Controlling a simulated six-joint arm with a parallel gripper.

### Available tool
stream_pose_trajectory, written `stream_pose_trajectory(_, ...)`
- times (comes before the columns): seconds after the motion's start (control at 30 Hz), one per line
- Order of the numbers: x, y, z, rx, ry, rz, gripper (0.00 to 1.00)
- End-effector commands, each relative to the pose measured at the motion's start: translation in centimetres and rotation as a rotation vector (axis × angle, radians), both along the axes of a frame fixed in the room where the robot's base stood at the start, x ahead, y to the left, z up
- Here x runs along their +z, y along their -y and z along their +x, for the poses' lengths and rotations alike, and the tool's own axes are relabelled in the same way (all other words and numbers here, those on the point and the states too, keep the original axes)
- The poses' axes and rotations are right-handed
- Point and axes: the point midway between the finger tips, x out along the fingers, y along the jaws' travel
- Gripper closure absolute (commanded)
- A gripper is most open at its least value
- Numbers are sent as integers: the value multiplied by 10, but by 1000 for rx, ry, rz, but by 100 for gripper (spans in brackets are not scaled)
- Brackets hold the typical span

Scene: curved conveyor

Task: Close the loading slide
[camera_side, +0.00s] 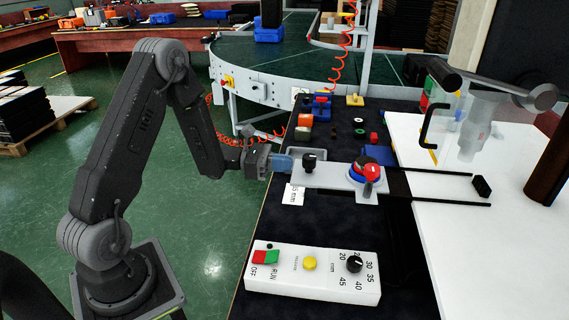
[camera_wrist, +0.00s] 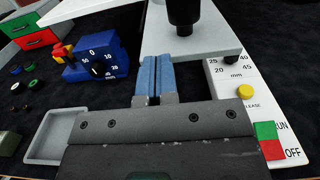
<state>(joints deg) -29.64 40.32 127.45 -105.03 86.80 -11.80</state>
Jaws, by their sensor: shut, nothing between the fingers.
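The loading slide is a light grey plate (camera_side: 332,176) with an upright black knob (camera_side: 309,161) near its left end. A round blue and red part (camera_side: 366,172) sits on its right end. Dark rails (camera_side: 437,171) run right from it towards a black block (camera_side: 481,186). My gripper (camera_side: 288,164) is at the plate's left end, just left of the knob, with its blue fingers together and empty. In the wrist view the fingertips (camera_wrist: 157,60) overlap the near edge of the grey plate (camera_wrist: 205,44), below the knob (camera_wrist: 186,14). I cannot tell whether they touch it.
A white control box (camera_side: 311,273) with red and green buttons, a yellow button and a dial stands in front. A blue dial box (camera_wrist: 97,57) and a grey tray (camera_wrist: 52,140) lie to the left in the wrist view. The curved conveyor (camera_side: 290,60) is behind.

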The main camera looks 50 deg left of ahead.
Motion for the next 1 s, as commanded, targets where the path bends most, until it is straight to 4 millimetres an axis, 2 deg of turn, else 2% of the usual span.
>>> stream_pose_trajectory(0.37,0,2,2,0,-1,1,100)
stream_pose_trajectory(0.7,0,33,33,-2,-1,1,100)
stream_pose_trajectory(1.0,0,34,34,0,-1,0,100)
